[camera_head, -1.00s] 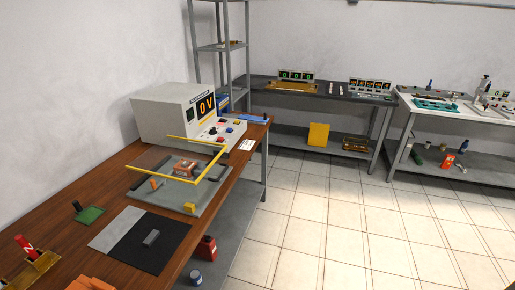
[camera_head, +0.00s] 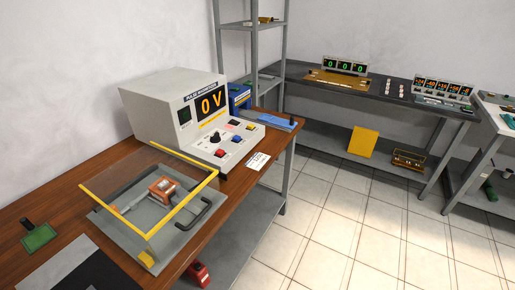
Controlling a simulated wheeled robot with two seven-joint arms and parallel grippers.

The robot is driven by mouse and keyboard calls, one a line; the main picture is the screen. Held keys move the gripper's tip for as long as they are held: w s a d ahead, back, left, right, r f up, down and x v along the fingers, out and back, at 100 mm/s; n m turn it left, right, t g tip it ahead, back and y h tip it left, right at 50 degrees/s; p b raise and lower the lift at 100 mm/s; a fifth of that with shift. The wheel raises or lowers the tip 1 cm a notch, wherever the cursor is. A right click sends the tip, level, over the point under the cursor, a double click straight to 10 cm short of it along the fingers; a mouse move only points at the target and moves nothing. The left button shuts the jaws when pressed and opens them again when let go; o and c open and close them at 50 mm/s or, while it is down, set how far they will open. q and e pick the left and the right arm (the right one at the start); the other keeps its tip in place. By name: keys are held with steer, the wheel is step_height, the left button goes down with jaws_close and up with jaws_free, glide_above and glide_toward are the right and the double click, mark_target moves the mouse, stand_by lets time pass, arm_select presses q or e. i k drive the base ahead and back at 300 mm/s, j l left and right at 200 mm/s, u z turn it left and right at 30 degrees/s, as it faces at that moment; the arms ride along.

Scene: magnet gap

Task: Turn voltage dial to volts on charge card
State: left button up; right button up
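The pulse magnetizer (camera_head: 170,105), a grey box, stands at the back of the wooden bench. Neither gripper is in view.
A grey fixture (camera_head: 130,232) with a yellow-edged clear guard (camera_head: 185,155) stands in front of the magnetizer. A blue tray (camera_head: 268,120) lies at the bench's far end. Other benches (camera_head: 375,90) stand along the back wall. Tiled floor (camera_head: 340,220) is clear at right.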

mark_target(215, 137)
steer(key=i, duration=0.2)
steer(key=i+l+u, duration=0.3)
steer(key=i+l, duration=0.2)
steer(key=i+l+u, duration=0.2)
steer(key=l, duration=0.2)
steer(key=i+l+u, duration=0.3)
steer(key=l, duration=0.4)
steer(key=i+l+u, duration=0.15)
steer(key=l, duration=0.25)
steer(key=i, duration=0.05)
